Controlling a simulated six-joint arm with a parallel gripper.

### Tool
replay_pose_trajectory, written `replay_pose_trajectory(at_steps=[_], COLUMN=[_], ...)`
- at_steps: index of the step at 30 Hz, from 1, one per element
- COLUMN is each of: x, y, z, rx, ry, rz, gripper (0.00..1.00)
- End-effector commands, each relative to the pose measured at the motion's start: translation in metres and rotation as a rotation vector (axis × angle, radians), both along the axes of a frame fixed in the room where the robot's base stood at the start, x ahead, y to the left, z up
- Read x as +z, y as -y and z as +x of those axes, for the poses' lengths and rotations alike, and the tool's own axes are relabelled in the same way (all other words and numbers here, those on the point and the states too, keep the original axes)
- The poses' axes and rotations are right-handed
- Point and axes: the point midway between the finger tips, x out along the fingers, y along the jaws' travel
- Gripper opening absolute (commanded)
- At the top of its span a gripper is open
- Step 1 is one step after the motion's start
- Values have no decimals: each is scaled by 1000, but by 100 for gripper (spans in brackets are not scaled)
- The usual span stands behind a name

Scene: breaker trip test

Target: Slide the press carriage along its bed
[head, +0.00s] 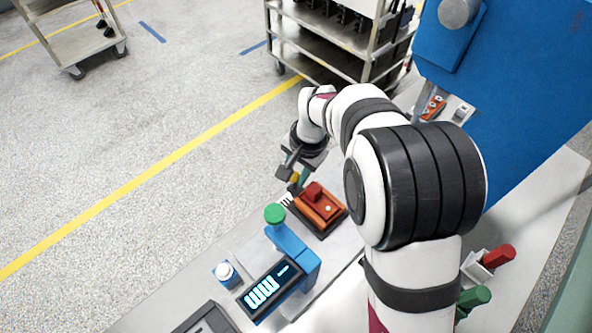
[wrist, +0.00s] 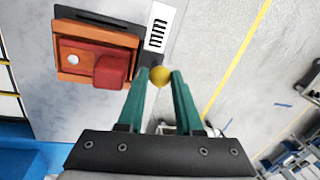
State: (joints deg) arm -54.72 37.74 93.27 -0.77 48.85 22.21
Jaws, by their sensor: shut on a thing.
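The orange block (wrist: 88,62) sits on a dark plate (wrist: 108,20) and bears a raised red block and a white dot; in the head view the orange block (head: 318,209) lies just right of my gripper. A white scale strip (wrist: 158,26) with black marks lies beside the plate, close to the knob. I cannot tell how the knob joins the unit.
A blue post with a green knob (head: 275,213) and a lit display (head: 270,287) stands near. A white button (head: 226,271) is at left. Red (head: 498,256) and green (head: 474,297) handles lie at right. A blue panel (head: 530,90) rises behind; shelf carts stand on the floor.

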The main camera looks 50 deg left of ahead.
Motion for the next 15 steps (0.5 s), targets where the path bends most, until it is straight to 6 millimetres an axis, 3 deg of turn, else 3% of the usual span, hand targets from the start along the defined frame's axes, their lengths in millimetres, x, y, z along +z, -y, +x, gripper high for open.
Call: replay_pose_trajectory(at_steps=[7,15], x=[2,2], y=[-1,-1], z=[-9,-84], rx=[2,6], ry=[2,1], rz=[1,2], gripper=[0,0])
